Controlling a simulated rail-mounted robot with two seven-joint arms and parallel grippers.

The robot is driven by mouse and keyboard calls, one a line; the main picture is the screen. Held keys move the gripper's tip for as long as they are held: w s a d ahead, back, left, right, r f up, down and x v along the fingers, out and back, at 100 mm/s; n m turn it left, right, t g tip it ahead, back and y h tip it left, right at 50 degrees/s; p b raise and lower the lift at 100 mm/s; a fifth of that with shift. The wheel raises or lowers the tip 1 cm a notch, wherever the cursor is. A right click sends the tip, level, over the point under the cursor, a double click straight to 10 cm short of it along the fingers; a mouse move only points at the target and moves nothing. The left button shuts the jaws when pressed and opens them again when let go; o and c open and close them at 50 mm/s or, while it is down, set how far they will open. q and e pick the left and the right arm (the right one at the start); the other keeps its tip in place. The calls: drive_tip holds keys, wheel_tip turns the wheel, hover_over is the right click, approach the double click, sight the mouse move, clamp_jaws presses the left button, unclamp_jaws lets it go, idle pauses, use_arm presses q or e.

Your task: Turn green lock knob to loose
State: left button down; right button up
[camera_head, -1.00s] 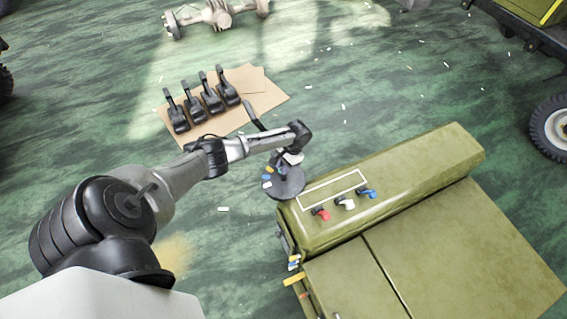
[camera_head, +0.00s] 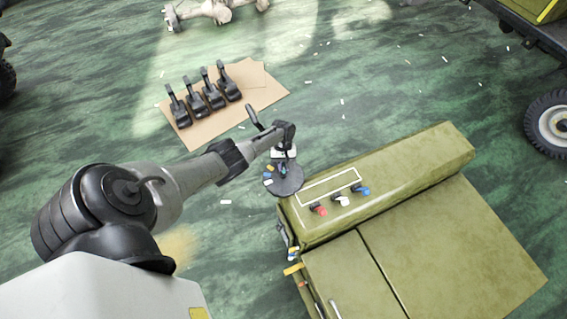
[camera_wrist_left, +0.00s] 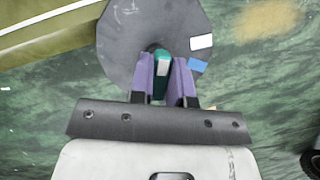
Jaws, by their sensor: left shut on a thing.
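The green lock knob (camera_wrist_left: 161,72) shows in the left wrist view between the two purple fingers of my left gripper (camera_wrist_left: 163,80). The fingers are shut on its sides. The knob stands over a dark round plate (camera_wrist_left: 122,48) with a white mark (camera_wrist_left: 201,42) and a blue mark (camera_wrist_left: 198,66) near its edge. In the head view my left gripper (camera_head: 284,166) is over the same dark plate (camera_head: 290,186), and hides the knob there. My right gripper is in neither view.
An olive cabinet (camera_head: 440,225) stands right of the plate, with red (camera_head: 318,209), white (camera_head: 341,200) and blue (camera_head: 361,189) knobs on its ledge. Several black levers (camera_head: 213,95) lie on cardboard (camera_head: 262,98) behind my arm.

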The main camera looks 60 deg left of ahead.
use_arm(q)
drive_tip(key=n+t+p, duration=0.1)
drive_tip(key=n, duration=0.2)
drive_tip(key=shift+n+p, duration=0.4)
drive_tip(key=shift+t, duration=0.3)
drive_tip(key=shift+n, duration=0.4)
drive_tip(key=c, duration=1.1)
unclamp_jaws()
drive_tip(key=shift+p+v, duration=2.5)
drive_tip(key=shift+v, duration=4.45)
